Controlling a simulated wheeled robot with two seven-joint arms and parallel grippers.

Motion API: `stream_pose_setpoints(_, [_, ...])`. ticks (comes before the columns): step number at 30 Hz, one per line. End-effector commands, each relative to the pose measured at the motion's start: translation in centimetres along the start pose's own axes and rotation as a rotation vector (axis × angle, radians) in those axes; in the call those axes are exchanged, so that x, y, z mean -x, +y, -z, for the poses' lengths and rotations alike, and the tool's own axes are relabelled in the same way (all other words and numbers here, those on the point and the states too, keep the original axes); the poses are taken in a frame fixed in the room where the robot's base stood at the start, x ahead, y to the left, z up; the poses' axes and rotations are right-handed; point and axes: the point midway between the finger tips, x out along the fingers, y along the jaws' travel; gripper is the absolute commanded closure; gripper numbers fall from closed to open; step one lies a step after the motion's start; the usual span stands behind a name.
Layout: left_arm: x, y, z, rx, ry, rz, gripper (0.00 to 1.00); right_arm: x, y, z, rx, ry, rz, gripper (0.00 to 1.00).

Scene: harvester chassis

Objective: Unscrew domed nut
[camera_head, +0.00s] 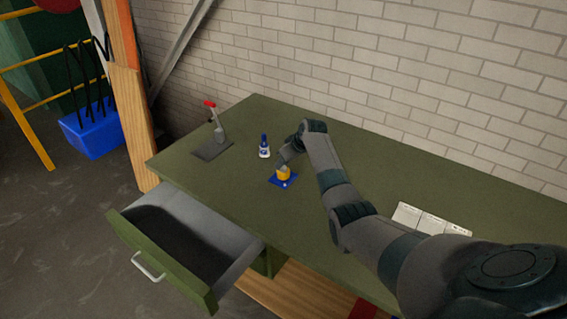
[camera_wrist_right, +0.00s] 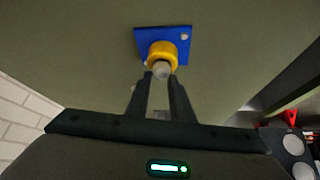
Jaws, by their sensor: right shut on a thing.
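A blue plate (camera_head: 274,180) with a yellow round fitting (camera_head: 284,175) lies on the green workbench. In the right wrist view the blue plate (camera_wrist_right: 150,36) carries the yellow fitting (camera_wrist_right: 169,50), with the pale grey domed nut (camera_wrist_right: 161,70) at its near end. My right gripper (camera_wrist_right: 161,77) is shut on the domed nut, one finger on each side of it. In the head view my right gripper (camera_head: 287,163) reaches down over the fitting and the nut is too small to make out. My left gripper is not in view.
A blue-and-white bottle (camera_head: 264,148) stands just left of the blue plate. A red-handled toggle clamp (camera_head: 217,127) stands further left on a dark plate. White tiles (camera_head: 418,217) lie at right. An open drawer (camera_head: 170,257) juts from the bench front.

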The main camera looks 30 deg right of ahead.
Motion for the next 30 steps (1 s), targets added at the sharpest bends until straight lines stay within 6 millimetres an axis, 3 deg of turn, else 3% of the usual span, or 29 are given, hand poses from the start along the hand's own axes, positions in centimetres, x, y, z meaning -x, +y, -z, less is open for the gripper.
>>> stream_pose_setpoints(30, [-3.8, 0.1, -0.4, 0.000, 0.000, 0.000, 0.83, -0.2, 0.0, -0.1, 0.241, -0.001, 0.155, 1.00])
